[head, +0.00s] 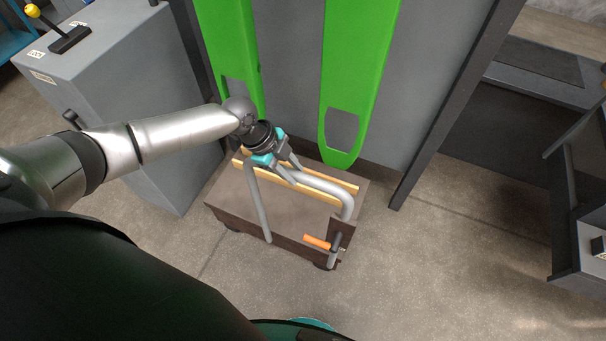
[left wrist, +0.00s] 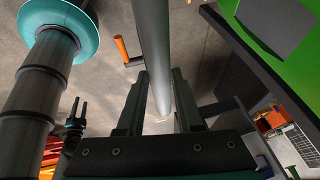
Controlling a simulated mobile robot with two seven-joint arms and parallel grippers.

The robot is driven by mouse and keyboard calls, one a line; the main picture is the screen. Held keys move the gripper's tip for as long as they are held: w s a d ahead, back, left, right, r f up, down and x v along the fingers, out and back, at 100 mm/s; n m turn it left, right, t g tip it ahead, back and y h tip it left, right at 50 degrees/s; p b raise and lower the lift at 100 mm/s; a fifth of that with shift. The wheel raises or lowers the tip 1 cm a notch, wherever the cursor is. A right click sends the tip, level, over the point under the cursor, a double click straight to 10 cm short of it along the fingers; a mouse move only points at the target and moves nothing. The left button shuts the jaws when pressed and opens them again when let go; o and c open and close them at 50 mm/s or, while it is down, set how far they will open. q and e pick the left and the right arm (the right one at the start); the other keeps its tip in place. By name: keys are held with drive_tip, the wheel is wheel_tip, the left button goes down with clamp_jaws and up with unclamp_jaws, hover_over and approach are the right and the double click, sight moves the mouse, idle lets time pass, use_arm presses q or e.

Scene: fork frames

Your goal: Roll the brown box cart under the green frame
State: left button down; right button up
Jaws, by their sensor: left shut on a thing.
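The brown box cart (head: 285,240) stands on the floor below the green frame's two long prongs (head: 352,75). In the head view, the right prong's lower end overlaps the cart's back edge. A bent grey tube handle (head: 328,184) rises from the cart. My left gripper (head: 284,168) is shut on this handle; in the left wrist view the tube (left wrist: 153,50) runs between its fingers (left wrist: 160,100). An orange grip (head: 317,242) sits at the cart's front right corner. What looks like my right gripper (left wrist: 76,108) shows small in the left wrist view; its jaws are unclear.
A grey cabinet (head: 120,90) with a yellow-knobbed lever stands left of the cart. A dark post (head: 445,110) stands close on the right behind it. Dark shelving (head: 580,200) is at far right. The floor (head: 450,270) right of the cart is clear.

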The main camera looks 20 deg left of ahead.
use_arm(q)
drive_tip(key=shift+a+f, duration=0.1)
drive_tip(key=shift+a, duration=0.15)
drive_tip(key=c, duration=0.6)
unclamp_jaws()
drive_tip(key=shift+d, duration=0.1)
drive_tip(key=v, duration=1.5)
